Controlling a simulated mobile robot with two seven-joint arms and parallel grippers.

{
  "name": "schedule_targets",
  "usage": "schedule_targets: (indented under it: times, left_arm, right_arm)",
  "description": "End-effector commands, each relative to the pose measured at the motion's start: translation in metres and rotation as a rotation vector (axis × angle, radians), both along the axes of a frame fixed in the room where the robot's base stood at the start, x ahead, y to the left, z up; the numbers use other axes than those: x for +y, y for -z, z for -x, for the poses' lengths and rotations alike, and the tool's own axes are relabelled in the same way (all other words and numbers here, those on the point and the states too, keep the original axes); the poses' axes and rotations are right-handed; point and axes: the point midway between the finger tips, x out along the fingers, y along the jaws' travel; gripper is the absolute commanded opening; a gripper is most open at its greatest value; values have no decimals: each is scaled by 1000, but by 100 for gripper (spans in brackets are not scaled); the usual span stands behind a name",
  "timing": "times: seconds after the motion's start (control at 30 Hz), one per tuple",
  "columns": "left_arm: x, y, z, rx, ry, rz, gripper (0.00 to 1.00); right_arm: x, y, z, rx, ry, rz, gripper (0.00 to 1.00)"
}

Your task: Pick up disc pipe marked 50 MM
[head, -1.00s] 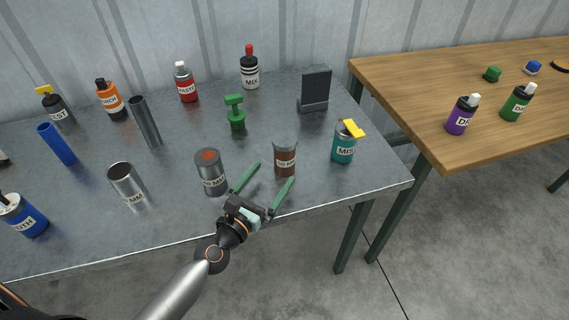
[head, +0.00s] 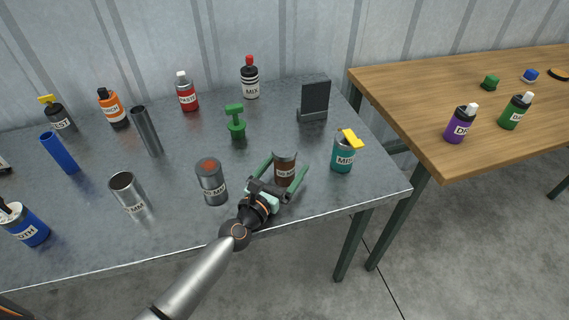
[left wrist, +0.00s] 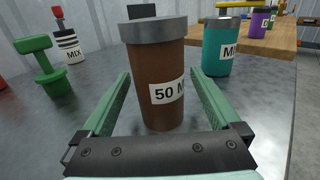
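A brown pipe with a grey rim (head: 285,170) stands upright near the table's front right. In the left wrist view this brown pipe (left wrist: 155,65) bears a white label reading "50 M", its end turned out of sight. My left gripper (head: 286,166) is open, its green fingers on either side of the brown pipe, with gaps still showing in the left wrist view. A grey can-like pipe with a reddish disc top (head: 211,183) stands to the left; its label is too small to read surely. My right gripper is not in view.
A teal can with a yellow top (head: 343,155) stands close on the right. A green stand-like object (head: 236,125), a dark upright block (head: 314,98) and a striped MIX bottle (head: 250,80) are behind. A silver pipe (head: 127,190) stands left. A wooden table (head: 440,85) is at right.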

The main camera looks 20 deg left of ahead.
Motion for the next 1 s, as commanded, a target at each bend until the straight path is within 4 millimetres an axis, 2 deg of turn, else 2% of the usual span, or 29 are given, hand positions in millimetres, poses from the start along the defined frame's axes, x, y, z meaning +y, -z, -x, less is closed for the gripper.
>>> schedule_targets:
  times: [0.07, 0.73, 0.77, 1.0]
  left_arm:
    - [0, 0, 0, 0, 0, 0, 86]
    - [0, 0, 0, 0, 0, -1, 11]
    - [0, 0, 0, 0, 0, -1, 9]
    - [0, -1, 0, -1, -1, -1, 8]
  right_arm:
    - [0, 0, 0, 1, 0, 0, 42]
    - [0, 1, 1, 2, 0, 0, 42]
    - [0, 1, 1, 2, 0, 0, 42]
    - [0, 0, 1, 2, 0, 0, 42]
